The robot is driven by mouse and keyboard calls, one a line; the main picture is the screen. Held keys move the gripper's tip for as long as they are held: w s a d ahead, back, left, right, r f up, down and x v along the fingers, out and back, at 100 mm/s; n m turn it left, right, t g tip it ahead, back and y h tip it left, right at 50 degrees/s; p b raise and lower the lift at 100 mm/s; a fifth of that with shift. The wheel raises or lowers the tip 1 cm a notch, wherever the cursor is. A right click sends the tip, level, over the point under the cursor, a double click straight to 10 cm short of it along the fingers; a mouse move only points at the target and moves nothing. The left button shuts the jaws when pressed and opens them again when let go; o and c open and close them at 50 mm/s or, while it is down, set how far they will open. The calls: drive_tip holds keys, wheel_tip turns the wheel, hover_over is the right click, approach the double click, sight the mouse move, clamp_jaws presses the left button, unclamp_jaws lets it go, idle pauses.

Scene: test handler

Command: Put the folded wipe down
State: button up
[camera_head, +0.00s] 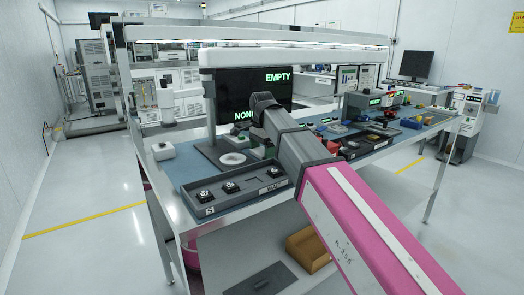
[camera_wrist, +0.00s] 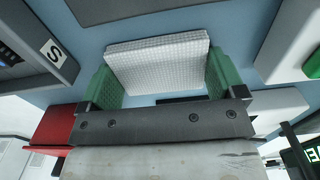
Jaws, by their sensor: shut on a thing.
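The folded wipe (camera_wrist: 158,62) is a white, textured pad. In the wrist view it sits between the two green fingertips of my gripper (camera_wrist: 160,78), which is shut on it at both sides. The blue mat (camera_wrist: 232,32) of the bench shows beyond the wipe; I cannot tell whether the wipe touches it. In the head view my arm reaches over the bench, and the wipe and fingertips are hidden behind it.
A grey tray (camera_head: 238,199) holds several small black items at the bench's front left. A black monitor (camera_head: 236,90) reading "EMPTY" stands behind. A microscope-like stand (camera_head: 165,103) is at left. Equipment and bins crowd the bench's right side. Grey-walled edges flank the wipe in the wrist view.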

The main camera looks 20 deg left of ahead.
sight(262, 151)
drive_tip(key=shift+f, duration=0.15)
drive_tip(key=o, duration=0.6)
wheel_tip(262, 151, up, 12)
drive_tip(key=shift+r, duration=0.2)
idle(0.5)
